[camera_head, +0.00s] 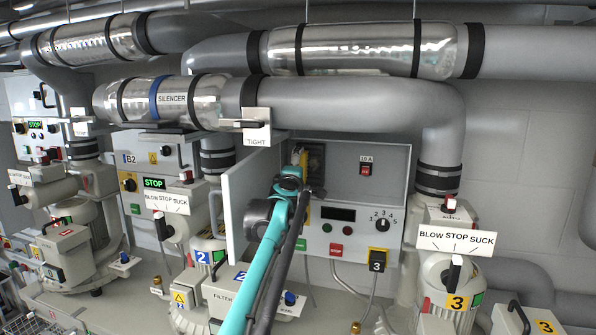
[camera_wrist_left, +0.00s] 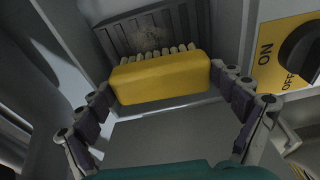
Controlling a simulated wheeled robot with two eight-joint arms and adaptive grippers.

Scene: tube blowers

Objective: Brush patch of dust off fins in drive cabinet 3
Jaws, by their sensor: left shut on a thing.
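The open drive cabinet 3 (camera_head: 349,158) is in the middle of the head view. Dark fins (camera_head: 316,158) are set in its upper left; they also fill the top of the left wrist view (camera_wrist_left: 185,27). A pale patch of dust (camera_wrist_left: 150,36) shows on the fins. My left gripper (camera_wrist_left: 160,82) is shut on a yellow brush (camera_wrist_left: 160,78), one finger at each end. The pale bristles (camera_wrist_left: 155,55) point at the fins, just below the dust; I cannot tell whether they touch. In the head view my left gripper (camera_head: 297,172) reaches into the cabinet. My right gripper is not in view.
The cabinet door (camera_head: 252,185) stands open left of my arm. A yellow ON/OFF switch plate (camera_wrist_left: 282,48) is close right of the gripper. A dial (camera_head: 382,225) and buttons are lower right. Blower 3 (camera_head: 447,285) stands at right, with pipes above.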

